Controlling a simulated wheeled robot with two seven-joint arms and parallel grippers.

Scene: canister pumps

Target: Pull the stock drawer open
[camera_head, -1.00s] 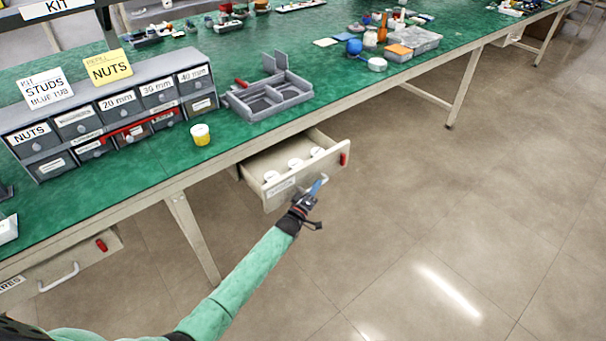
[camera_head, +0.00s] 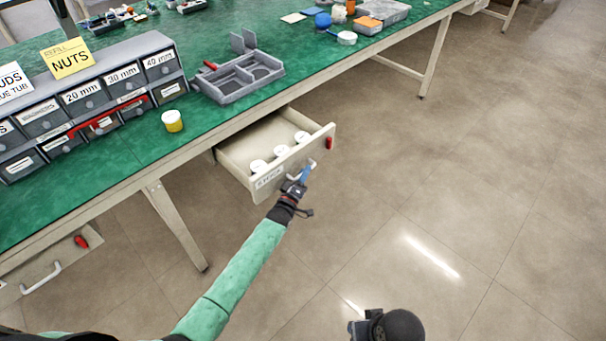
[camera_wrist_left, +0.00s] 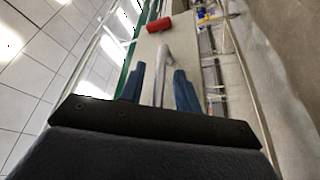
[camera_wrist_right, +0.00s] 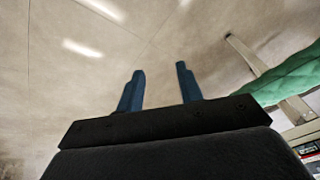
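The stock drawer (camera_head: 313,153) under the green bench is pulled out, with white round lidded items (camera_head: 281,151) inside. It has a pale handle and a red tab (camera_head: 329,143) on its front. My left gripper (camera_head: 305,174) is at this handle. In the left wrist view the handle bar (camera_wrist_left: 162,68) lies between the blue fingers of the left gripper (camera_wrist_left: 160,72), with narrow gaps on both sides. The fingers look open around it. My right gripper (camera_wrist_right: 159,68) is open and empty above the floor; the head view shows only a dark part of that arm low down.
The green bench (camera_head: 120,160) holds labelled bins (camera_head: 85,103), a grey tray (camera_head: 240,82) and a yellow-and-white pot (camera_head: 172,121) near its edge. A bench leg (camera_head: 175,224) stands left of the drawer. Another drawer (camera_head: 52,262) is at lower left. The floor at right is clear.

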